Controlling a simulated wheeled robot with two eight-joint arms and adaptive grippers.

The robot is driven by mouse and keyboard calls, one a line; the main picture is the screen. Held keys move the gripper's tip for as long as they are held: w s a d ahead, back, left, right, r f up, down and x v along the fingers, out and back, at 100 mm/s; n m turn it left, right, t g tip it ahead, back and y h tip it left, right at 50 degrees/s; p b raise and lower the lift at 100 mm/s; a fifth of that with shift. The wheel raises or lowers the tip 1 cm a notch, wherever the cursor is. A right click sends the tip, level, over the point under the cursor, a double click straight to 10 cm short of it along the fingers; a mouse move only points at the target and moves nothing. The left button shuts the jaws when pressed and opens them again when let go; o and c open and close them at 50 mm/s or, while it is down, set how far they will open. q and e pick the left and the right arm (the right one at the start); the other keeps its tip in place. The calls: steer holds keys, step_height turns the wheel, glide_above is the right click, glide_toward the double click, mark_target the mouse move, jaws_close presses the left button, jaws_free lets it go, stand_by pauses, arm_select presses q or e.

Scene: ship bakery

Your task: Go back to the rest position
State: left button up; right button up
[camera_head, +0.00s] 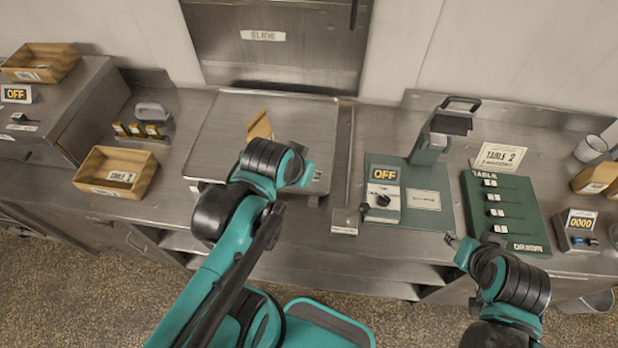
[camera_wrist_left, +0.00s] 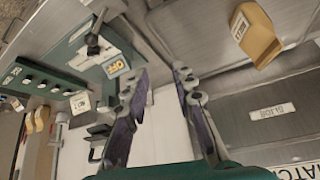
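My left gripper (camera_head: 308,172) is over the front right part of the steel tray surface (camera_head: 225,120) in the head view. In the left wrist view its two fingers (camera_wrist_left: 158,75) are spread apart with nothing between them. My right gripper (camera_head: 452,240) is low at the right, in front of the counter near the green board. Its fingers are too small and foreshortened to tell their opening.
A green panel with an OFF display (camera_head: 385,174) and a tall dark device (camera_head: 440,130) lie right. Further right is a green switch board (camera_head: 503,205). A wooden box (camera_head: 95,178) sits left. Floor (camera_head: 80,290) shows in front.

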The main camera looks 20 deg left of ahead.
arm_select(q)
steer(key=shift+s+d+f, duration=0.35)
steer(key=shift+s+d, duration=0.05)
steer(key=shift+d, duration=0.1)
steer(key=shift+s+d+f, duration=0.3)
steer(key=shift+s+d, duration=0.05)
steer(key=shift+d, duration=0.15)
steer(key=shift+a+f, duration=0.1)
step_height(320, 180, down, 14)
steer(key=b, duration=1.4)
steer(key=shift+f+b, duration=0.2)
steer(key=shift+b, duration=0.1)
